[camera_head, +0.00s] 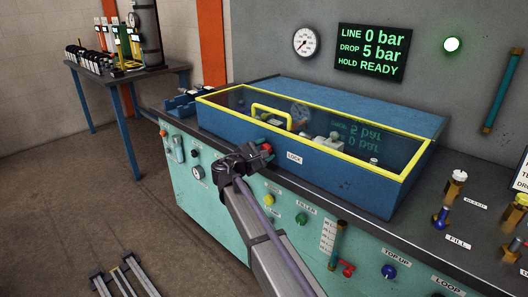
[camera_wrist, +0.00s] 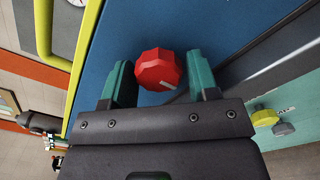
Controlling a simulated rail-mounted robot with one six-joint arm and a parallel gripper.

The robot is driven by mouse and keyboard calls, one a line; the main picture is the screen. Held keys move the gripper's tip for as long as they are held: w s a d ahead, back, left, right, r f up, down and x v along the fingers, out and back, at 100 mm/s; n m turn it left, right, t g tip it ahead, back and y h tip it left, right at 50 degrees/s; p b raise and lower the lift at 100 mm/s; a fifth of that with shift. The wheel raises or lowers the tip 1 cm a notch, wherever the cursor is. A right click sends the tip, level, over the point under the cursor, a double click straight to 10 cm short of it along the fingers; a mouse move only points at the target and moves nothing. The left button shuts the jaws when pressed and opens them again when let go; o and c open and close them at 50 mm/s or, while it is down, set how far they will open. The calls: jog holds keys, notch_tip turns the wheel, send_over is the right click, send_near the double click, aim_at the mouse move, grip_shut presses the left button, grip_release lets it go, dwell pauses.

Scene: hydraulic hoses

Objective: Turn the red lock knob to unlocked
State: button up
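The red lock knob (camera_head: 266,147) is on the front of the blue box, left of the LOCK label (camera_head: 294,158). The blue box (camera_head: 330,177) has a yellow-framed clear lid, which is down.
The lid's yellow handle (camera_head: 271,113) stands just above the knob. Below are a yellow knob (camera_head: 268,199) and a green knob (camera_head: 302,219) on the teal panel. The wall display (camera_head: 371,53) reads LINE 0 bar, DROP 5 bar, HOLD READY; a green lamp (camera_head: 452,44) glows.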

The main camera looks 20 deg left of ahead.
jog(key=shift+o, duration=1.1)
jog(key=v, duration=1)
jog(key=shift+s+a, duration=0.2)
jog(key=shift+s, duration=0.15)
